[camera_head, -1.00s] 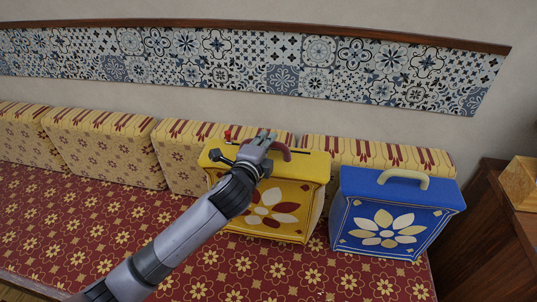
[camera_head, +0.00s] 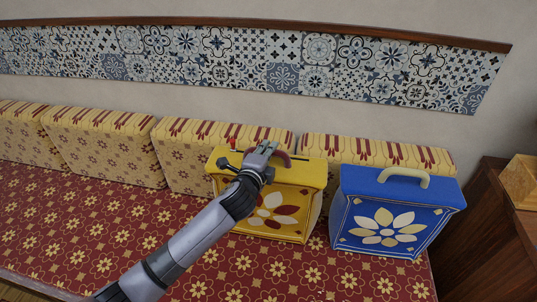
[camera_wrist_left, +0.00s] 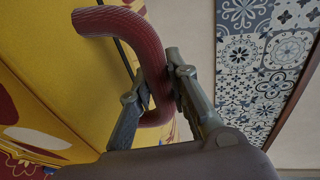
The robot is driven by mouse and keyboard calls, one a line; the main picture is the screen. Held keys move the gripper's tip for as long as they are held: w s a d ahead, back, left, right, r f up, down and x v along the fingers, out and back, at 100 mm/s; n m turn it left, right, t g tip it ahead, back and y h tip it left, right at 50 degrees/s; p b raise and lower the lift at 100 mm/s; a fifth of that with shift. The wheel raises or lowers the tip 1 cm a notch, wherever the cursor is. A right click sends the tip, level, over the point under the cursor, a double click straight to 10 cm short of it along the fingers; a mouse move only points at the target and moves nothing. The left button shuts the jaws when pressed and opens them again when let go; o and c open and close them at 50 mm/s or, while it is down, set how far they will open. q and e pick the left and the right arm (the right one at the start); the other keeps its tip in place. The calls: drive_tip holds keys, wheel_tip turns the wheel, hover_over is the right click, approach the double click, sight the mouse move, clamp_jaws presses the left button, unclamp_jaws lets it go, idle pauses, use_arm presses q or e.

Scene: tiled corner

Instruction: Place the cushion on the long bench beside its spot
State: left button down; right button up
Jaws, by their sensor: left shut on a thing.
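A yellow cushion (camera_head: 300,172), box-shaped with a flower on its front and a dark red handle on top, stands upright at the front of the seat cushions on the long bench (camera_head: 105,228). My left gripper (camera_head: 266,149) is over its top, shut on the red handle (camera_wrist_left: 150,50). In the left wrist view, the fingers of my left gripper (camera_wrist_left: 160,95) stand on either side of the handle, and the yellow side (camera_wrist_left: 60,70) fills the left. The arm hides part of the cushion's front. My right gripper is out of view.
A blue cushion (camera_head: 400,195) with a cream handle stands close to the right of the yellow one. Patterned back cushions (camera_head: 100,140) line the wall. A wooden cabinet (camera_head: 490,230) is at the right end. The bench is clear on the left.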

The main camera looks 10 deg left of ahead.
use_arm(q)
drive_tip(key=shift+w+f, duration=0.25)
drive_tip(key=shift+f, duration=0.2)
drive_tip(key=shift+f, duration=0.15)
drive_tip(key=c, duration=1.5)
unclamp_jaws()
drive_tip(key=shift+s, duration=0.1)
drive_tip(key=v, duration=1.2)
